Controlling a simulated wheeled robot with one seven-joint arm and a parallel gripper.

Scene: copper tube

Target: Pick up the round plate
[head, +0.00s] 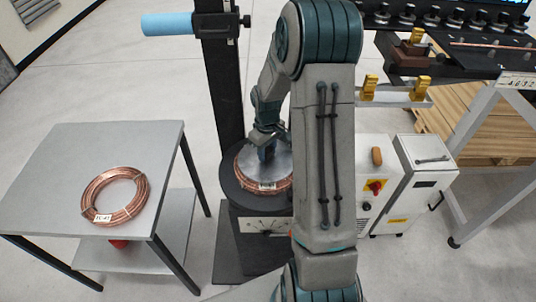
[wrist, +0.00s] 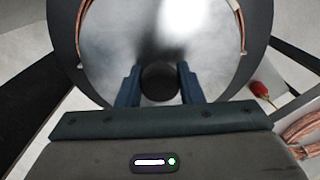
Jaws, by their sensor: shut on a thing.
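The round plate (head: 283,168) is a flat silver disc with a dark round knob (wrist: 159,86) at its middle. It lies over a copper coil (head: 247,178) on the black round turntable (head: 232,192). My gripper (head: 266,152) points down at the plate's centre. In the wrist view my gripper (wrist: 158,80) has its two fingers on either side of the knob, shut on it. The plate (wrist: 120,45) fills the upper middle there, with copper showing at its edges. My arm hides the plate's right side in the head view.
A grey side table (head: 70,160) at left holds another copper coil (head: 115,196) with a tag. A black post (head: 222,90) with a blue roller (head: 167,24) rises behind the turntable. White control boxes (head: 425,175) and a rack stand at right.

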